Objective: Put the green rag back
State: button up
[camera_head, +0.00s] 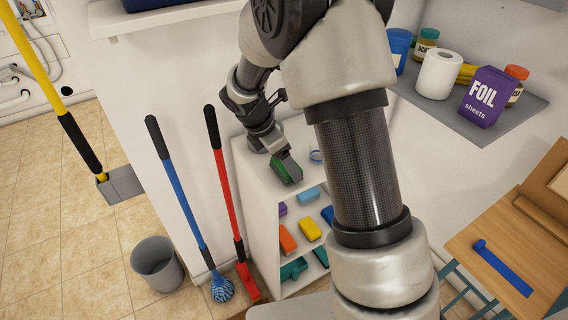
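The green rag (280,172) is a small dark green piece at the top of a white shelf unit (252,180). My gripper (289,168) reaches down to it from the upper left. A grey finger lies against the rag and covers part of it. The other finger is not clearly visible, so I cannot tell whether the gripper is closed on the rag. I also cannot tell whether the rag touches the shelf top. My arm hides the right part of the unit.
Colored blocks, including an orange one (287,240) and a yellow one (310,230), lie on the unit's shelves. A blue mop (183,205) and a red-handled tool (226,190) lean left of it, near a grey bucket (157,264). A grey wall shelf (470,125) holds containers at right.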

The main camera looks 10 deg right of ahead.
jog(key=shift+f, duration=0.45)
jog(key=shift+f, duration=0.2)
jog(key=o, duration=1.1)
jog(key=shift+r, duration=0.1)
